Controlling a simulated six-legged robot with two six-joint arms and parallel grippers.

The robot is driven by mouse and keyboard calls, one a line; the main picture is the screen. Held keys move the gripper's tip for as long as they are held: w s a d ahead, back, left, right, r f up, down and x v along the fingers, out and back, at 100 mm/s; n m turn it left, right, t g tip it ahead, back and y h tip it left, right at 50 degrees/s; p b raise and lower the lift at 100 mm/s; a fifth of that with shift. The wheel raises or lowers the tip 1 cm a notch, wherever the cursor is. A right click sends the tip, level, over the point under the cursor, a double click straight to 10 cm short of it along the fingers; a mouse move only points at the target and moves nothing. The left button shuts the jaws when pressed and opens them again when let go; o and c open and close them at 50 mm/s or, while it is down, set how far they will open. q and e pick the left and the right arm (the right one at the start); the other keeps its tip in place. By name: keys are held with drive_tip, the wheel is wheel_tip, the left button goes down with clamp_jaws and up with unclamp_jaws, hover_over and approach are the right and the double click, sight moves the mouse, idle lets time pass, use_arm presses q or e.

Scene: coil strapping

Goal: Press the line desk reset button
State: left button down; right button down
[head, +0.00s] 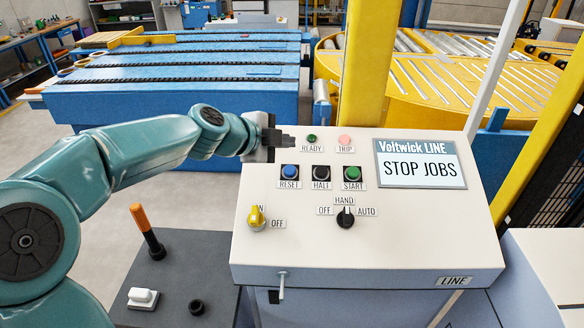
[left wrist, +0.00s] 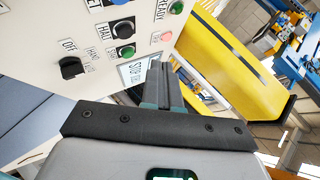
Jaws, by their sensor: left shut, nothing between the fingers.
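The blue reset button (head: 289,172) sits on the sloped white desk panel (head: 400,235), over its RESET label. It is partly cut off at the top edge of the left wrist view (left wrist: 119,2). My left gripper (head: 290,141) is shut and empty. In the head view its fingertips appear just above the reset button and left of the READY lamp; they do not cover the button. I cannot tell the exact gap to the panel. In the left wrist view the fingers (left wrist: 160,72) point toward the desk screen. My right gripper is out of view.
Beside reset are the black HALT button (head: 321,173) and green START button (head: 352,174). Below are a yellow knob (head: 257,218) and a black selector (head: 345,217). The screen (head: 421,165) reads STOP JOBS. A yellow post (head: 369,65) stands behind the desk.

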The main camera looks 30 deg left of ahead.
sight(290, 171)
use_arm(q)
drive_tip(key=f+b, duration=0.1)
drive_tip(key=f, duration=0.1)
drive_tip(key=w+f+b, duration=0.1)
drive_tip(key=f+b, duration=0.2)
drive_tip(key=f, duration=0.2)
drive_tip(key=shift+w+a, duration=0.4)
drive_tip(key=shift+w+a+f+b, duration=0.35)
drive_tip(key=shift+f+b, duration=0.2)
drive_tip(key=shift+b, duration=0.2)
drive_tip(key=shift+s+d+r, duration=0.1)
drive_tip(key=shift+d+r, duration=0.05)
drive_tip(key=shift+d, duration=0.05)
drive_tip(key=shift+a, duration=0.1)
